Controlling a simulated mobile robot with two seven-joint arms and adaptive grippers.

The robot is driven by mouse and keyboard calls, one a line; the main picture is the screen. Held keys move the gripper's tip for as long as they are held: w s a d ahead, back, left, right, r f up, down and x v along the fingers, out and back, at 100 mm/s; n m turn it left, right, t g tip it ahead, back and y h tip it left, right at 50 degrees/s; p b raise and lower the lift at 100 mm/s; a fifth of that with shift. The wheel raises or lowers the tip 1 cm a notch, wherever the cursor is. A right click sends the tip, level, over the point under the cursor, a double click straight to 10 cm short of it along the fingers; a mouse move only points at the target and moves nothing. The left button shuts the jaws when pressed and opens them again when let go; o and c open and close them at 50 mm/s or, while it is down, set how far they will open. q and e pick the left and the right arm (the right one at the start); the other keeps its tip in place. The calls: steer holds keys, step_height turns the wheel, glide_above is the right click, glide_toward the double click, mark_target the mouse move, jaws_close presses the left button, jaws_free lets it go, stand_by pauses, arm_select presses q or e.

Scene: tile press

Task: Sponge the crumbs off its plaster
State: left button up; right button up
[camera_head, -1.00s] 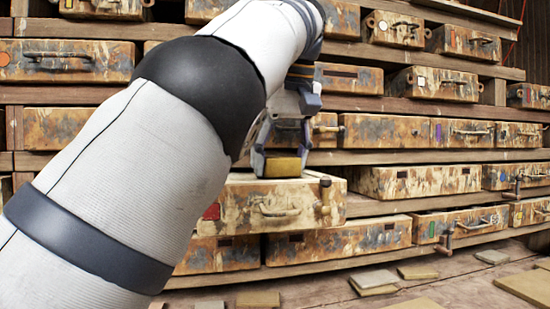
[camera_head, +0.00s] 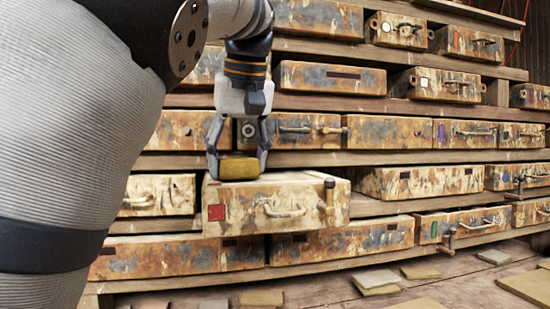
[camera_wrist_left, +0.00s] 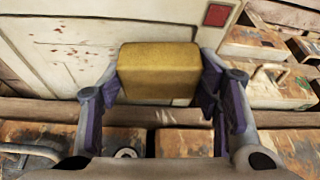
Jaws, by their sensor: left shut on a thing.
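My left gripper (camera_head: 238,156) is shut on a yellow-brown sponge (camera_head: 238,169), a block held between its two fingers. The sponge is at the left end of the top of a pale, stained drawer-like mould (camera_head: 295,195) that sticks out from the shelf. In the left wrist view the sponge (camera_wrist_left: 158,72) is over the mould's pale plaster top (camera_wrist_left: 95,25), but I cannot tell whether it touches. Small reddish-brown crumbs (camera_wrist_left: 68,50) lie scattered on the plaster at the left of that view. My right gripper is not in view.
The mould has a red label (camera_head: 216,212), a front handle (camera_head: 284,209) and an upright knob (camera_head: 329,195) at its right corner. Shelves of similar rusty drawers surround it, with one row close above. Loose tiles (camera_head: 376,281) lie on the wooden surface below.

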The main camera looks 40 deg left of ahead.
mark_target(281, 176)
arm_select(q)
steer(key=shift+w+a+f, duration=0.15)
steer(key=shift+a, duration=0.1)
steer(key=shift+w, duration=0.2)
steer(key=shift+w+d+b, duration=0.1)
steer(key=shift+w+d, duration=0.75)
steer(key=shift+w, duration=0.2)
steer(key=shift+w+d+b, duration=0.15)
steer(key=shift+w+d, duration=0.65)
steer(key=shift+w, duration=0.3)
steer(key=shift+w+d+b, duration=0.1)
steer(key=shift+w+d, duration=0.75)
steer(key=shift+w, duration=0.2)
steer(key=shift+s+r, duration=0.25)
steer(key=shift+r, duration=0.1)
steer(key=shift+s+a+f+p, duration=0.15)
steer(key=shift+s+a+p, duration=0.05)
steer(key=shift+s+a, duration=1.25)
steer(key=shift+s+a+f+p, duration=0.15)
steer(key=shift+s+a, duration=1)
steer(key=shift+s, duration=0.55)
steer(key=shift+w+r, duration=0.1)
step_height(281, 176, up, 5)
steer(key=shift+w+r, duration=0.1)
steer(key=shift+r, duration=0.3)
